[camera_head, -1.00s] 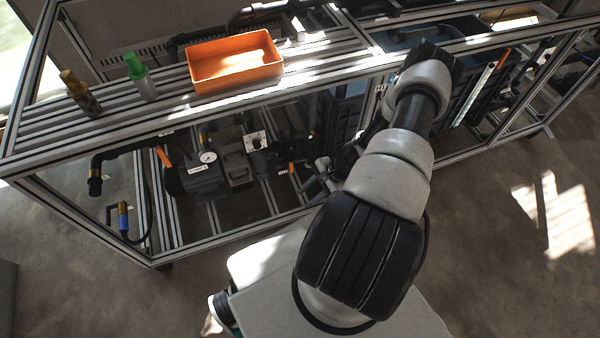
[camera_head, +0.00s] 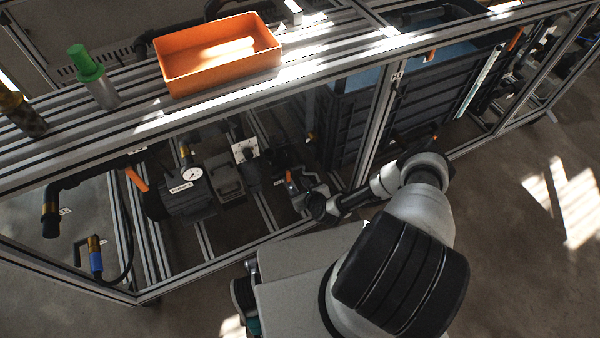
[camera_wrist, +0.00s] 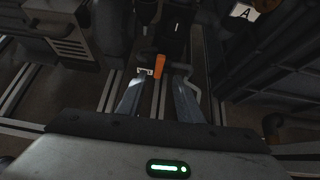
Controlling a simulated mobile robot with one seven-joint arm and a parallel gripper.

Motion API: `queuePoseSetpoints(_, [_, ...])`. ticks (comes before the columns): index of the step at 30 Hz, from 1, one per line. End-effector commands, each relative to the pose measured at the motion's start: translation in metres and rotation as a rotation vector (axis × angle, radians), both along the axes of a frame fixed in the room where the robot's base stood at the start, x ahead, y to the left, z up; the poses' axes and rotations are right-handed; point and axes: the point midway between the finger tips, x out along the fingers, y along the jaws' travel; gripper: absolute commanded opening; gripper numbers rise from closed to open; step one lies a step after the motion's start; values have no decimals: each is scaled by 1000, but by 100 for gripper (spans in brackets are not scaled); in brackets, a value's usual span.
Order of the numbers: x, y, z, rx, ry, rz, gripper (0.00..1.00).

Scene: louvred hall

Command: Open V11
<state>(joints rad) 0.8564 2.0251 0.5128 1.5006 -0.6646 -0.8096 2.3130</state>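An orange valve handle (camera_wrist: 160,66) with a small pale label beside it shows in the wrist view; the label is too small to read, so I cannot confirm it is V11. My gripper (camera_wrist: 158,82) is open, its two fingers pointing at the handle, which appears between and just beyond the fingertips. I cannot tell whether they touch it. In the head view an orange handle (camera_head: 289,176) sits low inside the frame, right of the pump, with my gripper (camera_head: 302,186) close to its right; the fingers are hard to make out there.
The aluminium frame's top rail (camera_head: 340,68) passes above my arm. A pump with a round gauge (camera_head: 192,174) stands left and a dark crate (camera_head: 345,125) right of my gripper. Another orange handle (camera_head: 137,180) is farther left. An orange bin (camera_head: 220,75) sits on top.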

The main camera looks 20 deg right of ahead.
Motion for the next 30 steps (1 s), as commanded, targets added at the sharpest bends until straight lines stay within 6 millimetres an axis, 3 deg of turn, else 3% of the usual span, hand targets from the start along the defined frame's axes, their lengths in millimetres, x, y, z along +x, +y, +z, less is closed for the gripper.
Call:
queuePoseSetpoints(8, [16,7,-10,29,-19,-17,33])
queuePoseSetpoints(22, [67,16,-42,25,-18,-15,33])
queuePoseSetpoints(30, [81,20,-54,25,-15,-15,33])
